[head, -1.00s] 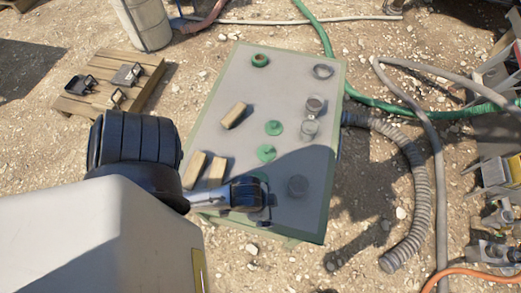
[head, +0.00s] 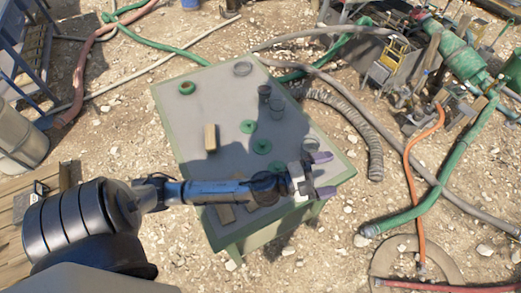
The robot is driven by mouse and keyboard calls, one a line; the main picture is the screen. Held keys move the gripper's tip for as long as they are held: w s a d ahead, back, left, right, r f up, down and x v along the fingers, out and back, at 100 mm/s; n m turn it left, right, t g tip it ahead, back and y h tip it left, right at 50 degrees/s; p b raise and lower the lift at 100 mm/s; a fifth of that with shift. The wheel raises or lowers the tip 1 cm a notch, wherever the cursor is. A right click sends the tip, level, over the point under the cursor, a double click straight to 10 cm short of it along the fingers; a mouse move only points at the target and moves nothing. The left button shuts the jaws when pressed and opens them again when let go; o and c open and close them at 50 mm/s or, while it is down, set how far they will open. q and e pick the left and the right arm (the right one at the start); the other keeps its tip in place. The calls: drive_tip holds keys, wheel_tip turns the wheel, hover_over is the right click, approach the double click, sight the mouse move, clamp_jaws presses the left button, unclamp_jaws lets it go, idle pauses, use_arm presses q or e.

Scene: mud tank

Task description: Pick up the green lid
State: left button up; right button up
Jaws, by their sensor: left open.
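Two flat green lids with raised knobs lie on the grey-topped table: one green lid (head: 248,127) near the middle, another green lid (head: 262,146) just nearer to my arm. A bit of green (head: 277,167) shows beside my forearm, mostly hidden. My left gripper (head: 324,175) is open and empty, fingers pointing right, over the table's near right part. It is right of and nearer than the lids, apart from them. My right gripper is out of view.
The table (head: 170,103) has a green rim. A dark jar (head: 264,90), a clear jar (head: 277,108), a glass piece (head: 310,145) and a wooden block (head: 210,138) stand on it. More blocks are partly under my arm. A ribbed hose (head: 350,118) lies right of the table.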

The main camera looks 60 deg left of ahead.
use_arm(q)
drive_tip(key=w+d+f+m+g+h+b, duration=0.1)
drive_tip(key=d+m+g+h, duration=0.1)
drive_tip(key=m+g+h, duration=0.65)
drive_tip(key=m+g+y+b, duration=0.7)
drive_tip(key=g+y, duration=0.3)
drive_tip(key=y, duration=0.5)
hover_over(263, 142)
wheel_tip(263, 142, down, 14)
drive_tip(key=shift+a+r, duration=0.1)
drive_tip(key=shift+r, duration=0.05)
drive_tip(key=shift+w+f, duration=0.1)
drive_tip(key=shift+f, duration=0.7)
wheel_tip(263, 142, down, 5)
drive_tip(key=shift+f+b, duration=0.1)
drive_tip(key=shift+b, duration=0.95)
drive_tip(key=shift+c, duration=0.3)
